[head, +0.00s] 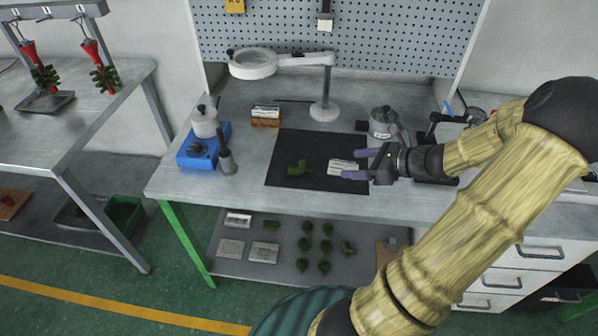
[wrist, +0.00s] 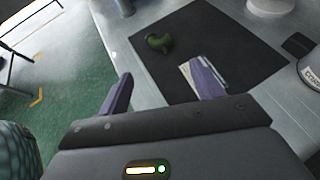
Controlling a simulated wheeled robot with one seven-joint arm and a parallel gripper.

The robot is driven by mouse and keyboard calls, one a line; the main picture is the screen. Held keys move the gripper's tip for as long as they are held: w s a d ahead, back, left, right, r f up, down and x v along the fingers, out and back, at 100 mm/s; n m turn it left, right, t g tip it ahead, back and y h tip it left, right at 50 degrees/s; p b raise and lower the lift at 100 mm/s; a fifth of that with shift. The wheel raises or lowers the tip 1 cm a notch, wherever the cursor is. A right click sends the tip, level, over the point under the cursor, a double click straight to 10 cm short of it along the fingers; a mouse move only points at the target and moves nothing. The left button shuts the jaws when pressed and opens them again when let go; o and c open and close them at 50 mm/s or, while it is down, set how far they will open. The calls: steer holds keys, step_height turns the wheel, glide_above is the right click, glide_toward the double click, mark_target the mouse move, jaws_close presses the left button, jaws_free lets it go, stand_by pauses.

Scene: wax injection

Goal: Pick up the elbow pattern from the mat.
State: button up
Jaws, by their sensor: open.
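The elbow pattern (head: 298,168) is a small dark green bent piece lying on the black mat (head: 275,183), left of the mat's middle. In the wrist view the elbow pattern (wrist: 158,42) lies on the mat (wrist: 222,38) beyond my fingertips, between their directions. My gripper (head: 358,164) has purple fingers and is at the right part of the mat, to the right of the elbow pattern and apart from it. In the wrist view my gripper (wrist: 165,82) is open, with nothing between its fingers. A white-grey block (head: 341,167) lies close to the fingers and is partly hidden by one in the wrist view.
A magnifier lamp (head: 324,108) stands behind the mat. A blue wax pot unit (head: 203,145) and a grey tool holder (head: 227,162) stand at left. A grey metal canister (head: 381,125) stands near my gripper. Several green patterns lie on the lower shelf (head: 285,262).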

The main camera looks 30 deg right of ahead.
steer(key=b, duration=0.2)
glide_toward(306, 169)
steer(key=w+a, duration=0.2)
steer(key=w, duration=0.1)
steer(key=shift+w+a, duration=0.3)
steer(key=shift+a, duration=0.05)
steer(key=x, duration=0.2)
steer(key=b+x, duration=0.1)
steer(key=x, duration=0.2)
steer(key=shift+d+f, duration=0.15)
steer(key=shift+d, duration=0.1)
steer(key=shift+w+a, duration=0.15)
steer(key=shift+a, duration=0.1)
steer(key=shift+d, duration=0.1)
steer(key=c, duration=1.2)
